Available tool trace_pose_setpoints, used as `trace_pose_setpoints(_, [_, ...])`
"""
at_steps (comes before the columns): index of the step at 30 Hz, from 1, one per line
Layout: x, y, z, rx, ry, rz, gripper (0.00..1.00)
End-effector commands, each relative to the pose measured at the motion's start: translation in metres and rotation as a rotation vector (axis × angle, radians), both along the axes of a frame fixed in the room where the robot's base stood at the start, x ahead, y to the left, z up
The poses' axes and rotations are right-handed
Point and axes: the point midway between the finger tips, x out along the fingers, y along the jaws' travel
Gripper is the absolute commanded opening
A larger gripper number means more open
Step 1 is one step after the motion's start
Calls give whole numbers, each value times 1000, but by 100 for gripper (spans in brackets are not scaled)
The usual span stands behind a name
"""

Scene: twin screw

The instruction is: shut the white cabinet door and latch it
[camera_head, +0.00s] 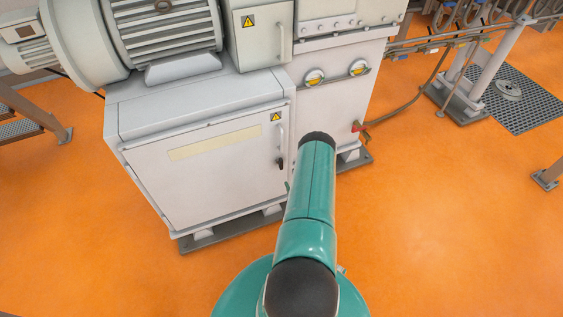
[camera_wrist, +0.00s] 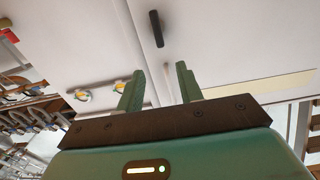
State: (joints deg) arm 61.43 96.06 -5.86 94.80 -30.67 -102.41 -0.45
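The white cabinet door (camera_head: 210,175) is the front panel of the lower left cabinet, with a pale yellow strip across its upper part. It looks nearly flush with its frame; I cannot tell whether it is fully shut or latched. Its upright handle (camera_head: 280,138) is at the right edge, with a black lower part. In the wrist view, which is turned upside down, that black part (camera_wrist: 156,29) stands beyond the fingertips, near the door's seam. My gripper (camera_wrist: 160,68) is open and empty, facing the door. My arm hides most of it in the head view.
A large grey motor (camera_head: 145,35) sits above the cabinet. Orange floor (camera_head: 440,220) is clear at the front right.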

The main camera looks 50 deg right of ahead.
Motion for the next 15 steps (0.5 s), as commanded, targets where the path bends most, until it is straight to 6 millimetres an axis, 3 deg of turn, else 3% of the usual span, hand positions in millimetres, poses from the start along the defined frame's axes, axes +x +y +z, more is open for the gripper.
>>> trace_pose_setpoints(15, [85,-50,1,-2,-1,2,36])
